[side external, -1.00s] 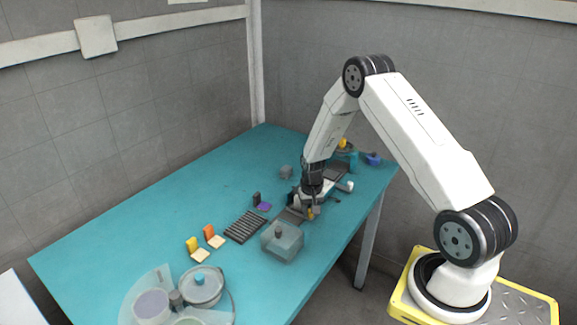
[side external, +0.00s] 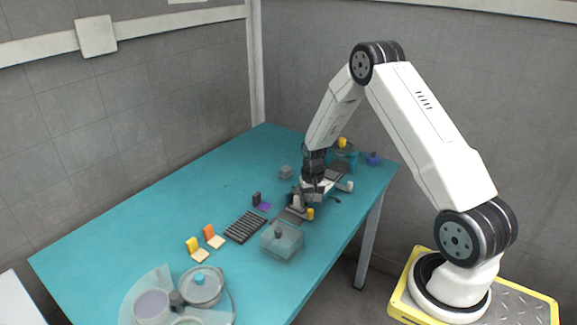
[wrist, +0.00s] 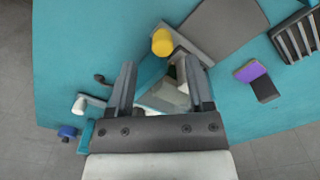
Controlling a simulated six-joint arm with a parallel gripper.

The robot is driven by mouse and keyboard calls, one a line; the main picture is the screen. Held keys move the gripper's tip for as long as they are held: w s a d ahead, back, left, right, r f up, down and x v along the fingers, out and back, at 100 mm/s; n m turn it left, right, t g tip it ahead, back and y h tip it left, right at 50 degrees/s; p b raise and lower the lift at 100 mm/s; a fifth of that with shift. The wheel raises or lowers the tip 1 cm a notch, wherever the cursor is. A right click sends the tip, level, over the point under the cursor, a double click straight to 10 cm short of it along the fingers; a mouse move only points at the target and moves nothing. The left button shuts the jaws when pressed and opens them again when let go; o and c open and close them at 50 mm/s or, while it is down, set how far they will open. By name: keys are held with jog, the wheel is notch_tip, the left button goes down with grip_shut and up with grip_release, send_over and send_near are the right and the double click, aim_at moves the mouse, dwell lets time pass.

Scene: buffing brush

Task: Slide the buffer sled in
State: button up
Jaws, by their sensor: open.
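My gripper (side external: 314,190) is low over the right part of the teal table. In the wrist view my gripper (wrist: 160,64) has its fingers spread, with a gap between them. A pale grey block (wrist: 168,92), perhaps the buffer sled, shows between and below the fingers; I cannot tell whether they touch it. Just ahead lies a grey bar with a yellow knob (wrist: 162,42). The yellow knob also shows in the side view (side external: 310,214). A flat dark grey plate (wrist: 225,28) lies beyond the bar. My gripper hides part of this area in the side view.
A ribbed dark rack (side external: 246,227) and a clear box (side external: 282,241) stand to the left. A purple-and-dark piece (wrist: 256,82) lies to the right in the wrist view. A blue knob (side external: 374,159) is near the table's right end. The back-left table is clear.

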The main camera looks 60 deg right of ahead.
jog(key=shift+r, duration=2)
jog(key=shift+a+r, duration=0.1)
jog(key=shift+a, duration=0.05)
jog(key=s+a+r+n+t, duration=0.1)
jog(key=s+a+r+n, duration=0.3)
jog(key=a, duration=0.7)
jog(key=s+a+r+n+t, duration=0.1)
jog(key=s+a+r+n, duration=0.4)
jog(key=a, duration=0.7)
jog(key=s+r, duration=0.2)
jog(key=s, duration=0.1)
jog(key=shift+s+t, duration=0.25)
jog(key=shift+t, duration=0.05)
jog(key=shift+r, duration=0.1)
